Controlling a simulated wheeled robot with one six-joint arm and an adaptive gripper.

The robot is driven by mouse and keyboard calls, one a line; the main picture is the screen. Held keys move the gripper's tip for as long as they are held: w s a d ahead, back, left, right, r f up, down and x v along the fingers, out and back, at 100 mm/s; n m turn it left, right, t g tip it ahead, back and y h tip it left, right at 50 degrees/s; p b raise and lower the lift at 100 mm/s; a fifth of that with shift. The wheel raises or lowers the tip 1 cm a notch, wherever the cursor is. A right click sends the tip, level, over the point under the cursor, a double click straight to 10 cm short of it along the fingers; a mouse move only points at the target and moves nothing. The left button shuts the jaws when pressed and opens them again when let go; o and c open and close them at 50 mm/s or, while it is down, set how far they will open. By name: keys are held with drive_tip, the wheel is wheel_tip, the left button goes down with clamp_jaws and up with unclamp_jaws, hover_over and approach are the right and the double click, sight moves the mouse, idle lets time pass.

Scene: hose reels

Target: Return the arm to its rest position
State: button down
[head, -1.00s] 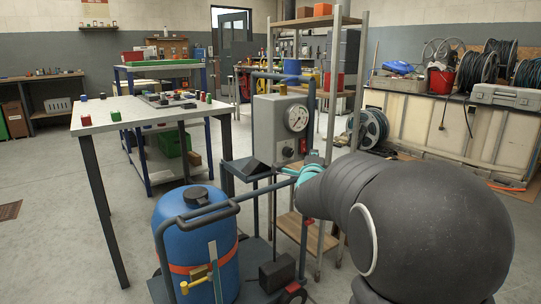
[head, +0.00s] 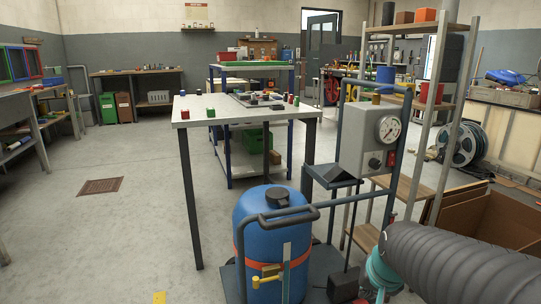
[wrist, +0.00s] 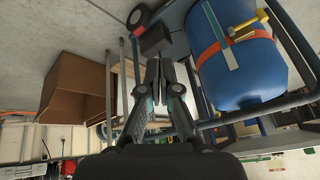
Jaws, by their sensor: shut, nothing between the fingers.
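My gripper (wrist: 153,72) shows in the wrist view with its two fingers together and nothing between them. It hangs in the air, apart from the things around it. In the head view, my dark ribbed arm (head: 465,265) reaches in from the lower right; the fingers cannot be made out there. The blue tank (head: 274,235) with an orange strap stands on a cart left of my arm. In the wrist view the tank (wrist: 238,65) appears upside down, to the right of the fingers.
The cart carries a grey box with a round gauge (head: 388,128). A shelf rack (head: 440,107) stands behind my arm, and an open cardboard box (head: 495,220) lies right of it. A white-topped table (head: 215,112) stands behind the tank.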

drive_tip(key=s+a+r+n+p, duration=0.1)
drive_tip(key=s+a+r+n, duration=0.1)
drive_tip(key=s, duration=0.5)
drive_tip(key=s+a+r+n+p, duration=0.1)
drive_tip(key=s+a+r+n, duration=0.1)
drive_tip(key=s+r, duration=0.2)
drive_tip(key=s, duration=0.3)
drive_tip(key=shift+a, duration=0.35)
drive_tip(key=shift+r, duration=0.1)
